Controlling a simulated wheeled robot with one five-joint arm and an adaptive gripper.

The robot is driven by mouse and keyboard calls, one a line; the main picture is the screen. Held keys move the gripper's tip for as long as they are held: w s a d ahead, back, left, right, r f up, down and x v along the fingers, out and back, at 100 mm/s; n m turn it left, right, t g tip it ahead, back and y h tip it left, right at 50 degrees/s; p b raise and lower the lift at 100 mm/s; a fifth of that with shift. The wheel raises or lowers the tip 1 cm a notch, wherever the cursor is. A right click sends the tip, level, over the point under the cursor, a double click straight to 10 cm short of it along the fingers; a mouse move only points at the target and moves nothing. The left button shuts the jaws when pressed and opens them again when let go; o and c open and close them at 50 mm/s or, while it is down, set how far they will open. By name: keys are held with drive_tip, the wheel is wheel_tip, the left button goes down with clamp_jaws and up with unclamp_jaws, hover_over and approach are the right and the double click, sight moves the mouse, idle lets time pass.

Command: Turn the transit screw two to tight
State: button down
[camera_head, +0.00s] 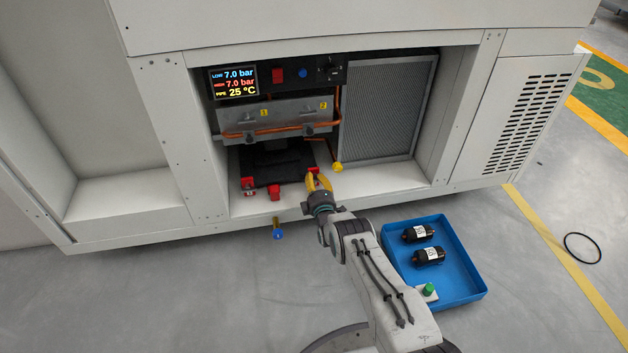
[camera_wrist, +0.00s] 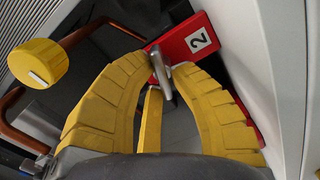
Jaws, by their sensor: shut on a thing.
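Transit screw two shows in the wrist view as a grey metal bar-shaped head (camera_wrist: 161,76) in front of a red tag (camera_wrist: 200,40) marked 2. My gripper (camera_head: 318,183) has yellow fingers and is at the front right of the black compressor base (camera_head: 276,163), inside the open bay. In the wrist view the fingertips (camera_wrist: 160,70) are closed on the screw's head. The red part of the screw (camera_head: 313,171) shows just behind the fingers in the head view. The screw's shank is hidden, so I cannot tell how deep it sits.
Two other red parts (camera_head: 274,192) lie at the bay's front left. A yellow-capped valve (camera_head: 337,167) on a copper pipe stands close right of my gripper, also in the wrist view (camera_wrist: 38,66). A blue tray (camera_head: 463,255) holding black cylinders is on the floor.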

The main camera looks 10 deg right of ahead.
drive_tip(key=m, duration=0.5)
drive_tip(key=shift+d+r+m, duration=0.2)
drive_tip(key=shift+r+m, duration=0.05)
drive_tip(key=shift+m, duration=0.15)
drive_tip(key=m, duration=0.5)
drive_tip(key=shift+w+d+m, duration=0.1)
drive_tip(key=shift+d+m, duration=0.1)
drive_tip(key=shift+m, duration=0.4)
drive_tip(key=c, duration=1)
unclamp_jaws()
drive_tip(key=shift+f, duration=0.15)
drive_tip(key=shift+s, duration=0.25)
drive_tip(key=shift+s+f, duration=0.1)
drive_tip(key=shift+s, duration=0.65)
drive_tip(key=shift+s+a, duration=0.1)
drive_tip(key=shift+s, duration=4.95)
